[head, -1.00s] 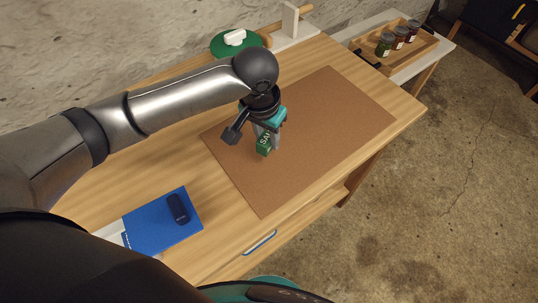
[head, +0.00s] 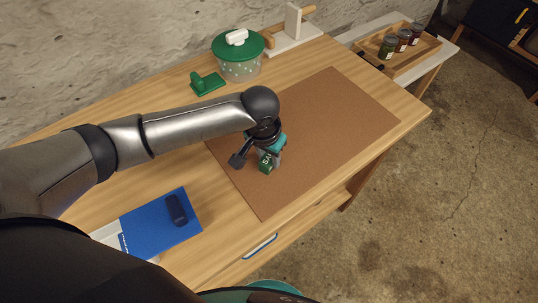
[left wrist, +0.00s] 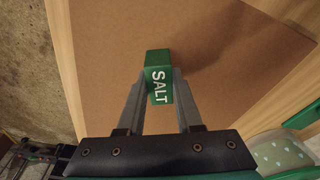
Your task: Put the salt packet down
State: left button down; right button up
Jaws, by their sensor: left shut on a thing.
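The salt packet (head: 266,163) is a small green box with white lettering. My left gripper (head: 268,153) is shut on it, pointing down over the brown mat (head: 335,120) on the wooden table. In the left wrist view the salt packet (left wrist: 158,82) sits between the two grey fingers of the left gripper (left wrist: 160,92), its SALT label facing the camera. The packet is low over the mat; I cannot tell whether it touches it. My right gripper is not in view.
A clear tub with a green lid (head: 238,55) and a green object (head: 207,83) stand at the back. A blue notebook (head: 150,228) with a dark item (head: 177,209) lies at front left. A wooden tray (head: 412,60) holds jars. The mat's right side is clear.

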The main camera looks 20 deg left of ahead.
aim_at(265, 162)
pick_arm(q)
jog(key=c, duration=0.6)
grip_release()
jog(key=shift+r, duration=0.1)
jog(key=r+p, duration=0.1)
jog(key=r, duration=0.3)
jog(key=s+r, duration=0.1)
jog(key=r, duration=0.3)
jog(key=r+p, duration=0.1)
jog(key=r, duration=0.3)
jog(key=shift+s+a+p, duration=0.2)
jog(key=shift+s+p, duration=0.15)
